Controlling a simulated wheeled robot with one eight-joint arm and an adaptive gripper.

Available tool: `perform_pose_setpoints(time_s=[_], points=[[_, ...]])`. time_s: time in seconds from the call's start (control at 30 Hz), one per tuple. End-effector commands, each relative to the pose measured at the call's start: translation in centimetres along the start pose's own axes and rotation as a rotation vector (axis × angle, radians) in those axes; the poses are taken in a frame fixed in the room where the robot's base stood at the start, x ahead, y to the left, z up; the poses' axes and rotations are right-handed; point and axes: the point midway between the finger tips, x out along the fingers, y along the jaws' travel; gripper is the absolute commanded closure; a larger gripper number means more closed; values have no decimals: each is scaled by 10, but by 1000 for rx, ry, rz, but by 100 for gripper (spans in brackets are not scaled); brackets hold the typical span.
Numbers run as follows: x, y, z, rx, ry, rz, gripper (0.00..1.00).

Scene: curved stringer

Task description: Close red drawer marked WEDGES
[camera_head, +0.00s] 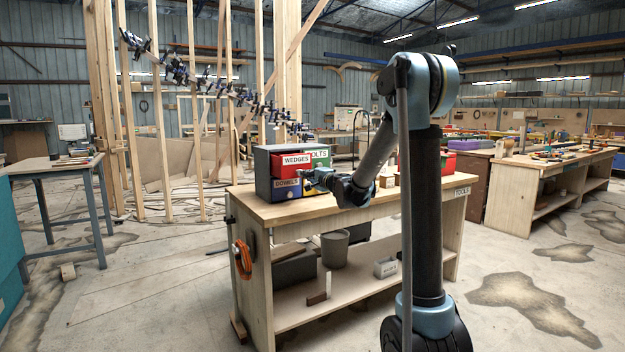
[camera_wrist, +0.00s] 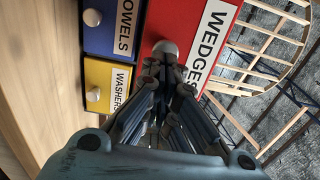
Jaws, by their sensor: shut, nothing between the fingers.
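The red drawer marked WEDGES (camera_head: 283,169) is in the upper left of the small cabinet (camera_head: 262,164) on the workbench. It sticks out and partly covers the BOLTS label beside it. In the wrist view the red drawer front (camera_wrist: 189,22) fills the upper middle, with a round grey knob (camera_wrist: 165,47). My gripper (camera_head: 307,180) is in front of the cabinet. In the wrist view my gripper (camera_wrist: 167,62) is shut and empty, its fingertips at or just before the knob and overlapping it. I cannot tell if they touch.
The blue DOWELS drawer (camera_wrist: 108,28) and yellow WASHERS drawer (camera_wrist: 105,75) adjoin the red one, and both look closed. The workbench top (camera_head: 375,202) is fairly clear in front of the cabinet. A red bin (camera_head: 441,162) stands at the bench's right end.

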Motion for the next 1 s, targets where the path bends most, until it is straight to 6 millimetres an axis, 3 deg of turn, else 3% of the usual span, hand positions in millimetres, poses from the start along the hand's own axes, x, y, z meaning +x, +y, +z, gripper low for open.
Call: perform_pose_setpoints(time_s=[0.47,1.0], points=[[7,0,0,0,-1,0,100],[99,0,0,0,-1,0,100]])
